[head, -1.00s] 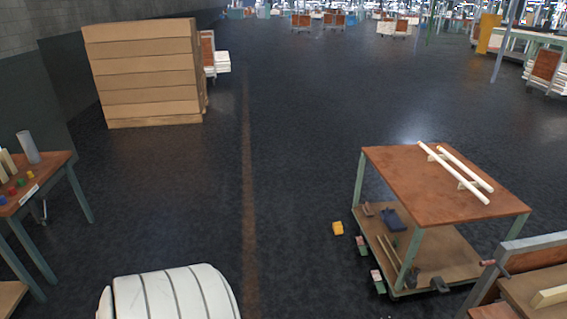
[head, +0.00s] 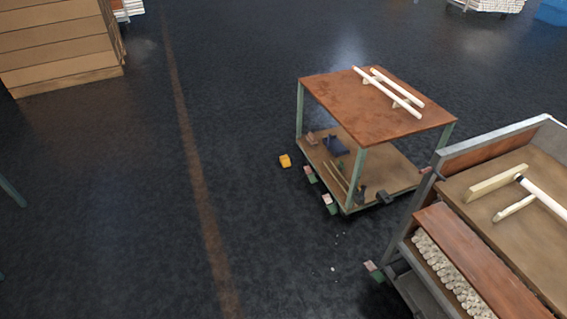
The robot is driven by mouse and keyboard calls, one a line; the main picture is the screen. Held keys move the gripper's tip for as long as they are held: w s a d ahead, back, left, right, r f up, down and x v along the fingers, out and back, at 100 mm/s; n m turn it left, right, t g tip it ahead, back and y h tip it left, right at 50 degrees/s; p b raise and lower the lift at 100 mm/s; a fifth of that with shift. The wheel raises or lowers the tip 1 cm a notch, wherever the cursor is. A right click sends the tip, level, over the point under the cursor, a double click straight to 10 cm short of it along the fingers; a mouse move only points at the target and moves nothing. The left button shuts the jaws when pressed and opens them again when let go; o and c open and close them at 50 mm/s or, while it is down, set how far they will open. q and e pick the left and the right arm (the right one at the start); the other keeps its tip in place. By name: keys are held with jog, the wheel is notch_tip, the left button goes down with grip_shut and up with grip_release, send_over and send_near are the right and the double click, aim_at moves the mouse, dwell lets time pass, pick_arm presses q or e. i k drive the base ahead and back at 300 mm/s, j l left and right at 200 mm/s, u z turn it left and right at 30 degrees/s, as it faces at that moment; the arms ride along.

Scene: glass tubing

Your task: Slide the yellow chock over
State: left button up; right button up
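The yellow chock (head: 285,160) is a small block lying on the dark floor. It sits just left of the lower shelf of a two-level cart (head: 380,105), near the cart's left wheels, with a small strip of floor between them. Neither of my grippers shows in the head view.
White tubes (head: 388,92) lie on the cart's top. A larger workbench cart (head: 490,210) with tubes and a bin of pale pieces stands at the right. Small bright bits (head: 335,255) lie on the floor before the carts. A stack of brown boxes (head: 60,45) is at upper left. Floor left of the chock is clear.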

aim_at(285, 161)
jog(key=i+j, duration=0.2)
jog(key=i, duration=0.25)
jog(key=i+j+z, duration=0.15)
jog(key=i, duration=0.35)
jog(key=i+j, duration=0.3)
jog(key=i, duration=0.15)
